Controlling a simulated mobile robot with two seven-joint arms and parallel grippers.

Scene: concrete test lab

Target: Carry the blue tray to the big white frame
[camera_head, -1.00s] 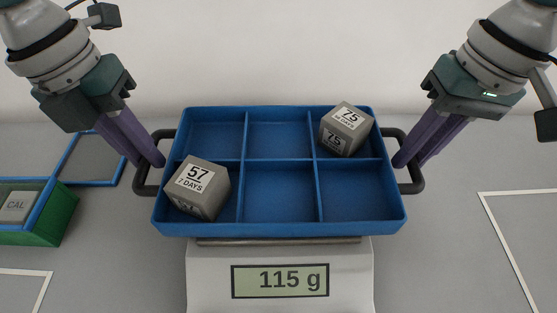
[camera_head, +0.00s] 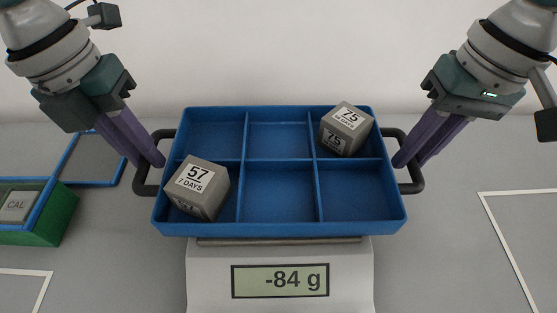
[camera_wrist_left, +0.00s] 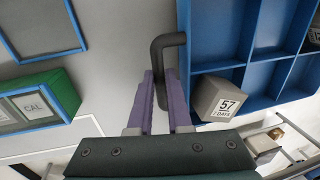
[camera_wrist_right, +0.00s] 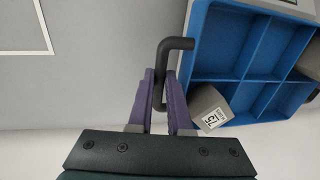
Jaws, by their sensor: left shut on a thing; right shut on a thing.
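The blue tray (camera_head: 281,188) has six compartments and a dark handle at each end. It is level, over the scale, and covers most of the scale's pan. A grey cube marked 57 (camera_head: 198,189) sits tilted in the front left compartment. A grey cube marked 75 (camera_head: 346,129) sits in the back right compartment. My left gripper (camera_head: 155,163) is shut on the left handle (camera_wrist_left: 168,42). My right gripper (camera_head: 402,163) is shut on the right handle (camera_wrist_right: 174,45). A white outlined frame (camera_head: 515,193) lies on the table at the right, partly out of view.
The scale (camera_head: 205,285) reads -84 g. At the left are a green box (camera_head: 62,222) with a CAL block (camera_head: 17,207), a blue outlined area (camera_head: 92,160) and a smaller white outline (camera_head: 43,285). The table right of the tray looks clear.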

